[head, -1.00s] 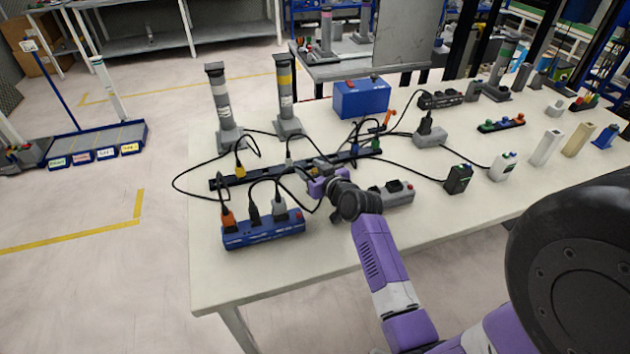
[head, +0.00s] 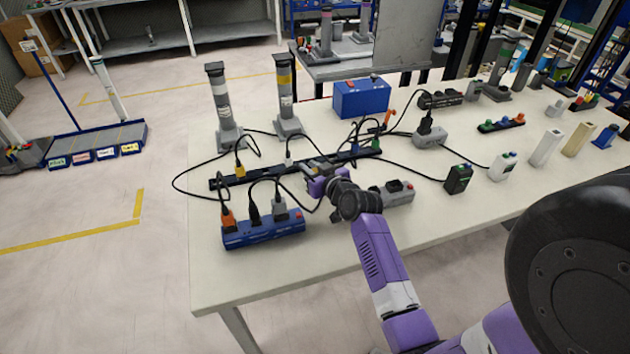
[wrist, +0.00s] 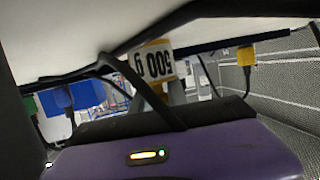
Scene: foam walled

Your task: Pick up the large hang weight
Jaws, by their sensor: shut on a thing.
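The large hang weight (wrist: 155,66) carries a white and yellow label reading 500 g, which appears upside down in the wrist view. It sits just in front of my gripper's purple body (wrist: 165,152), and a black strip or cable crosses its label. My gripper (head: 316,180) is low over the table by the long black power strip (head: 225,181). It is shut on the weight. In the head view the weight is mostly lost among cables and my gripper, so its exact hold cannot be made out.
A blue power strip (head: 265,232) with several plugs stands left of my gripper. A grey strip (head: 400,193) lies right of it. Cables loop around my gripper. The table's front area is clear.

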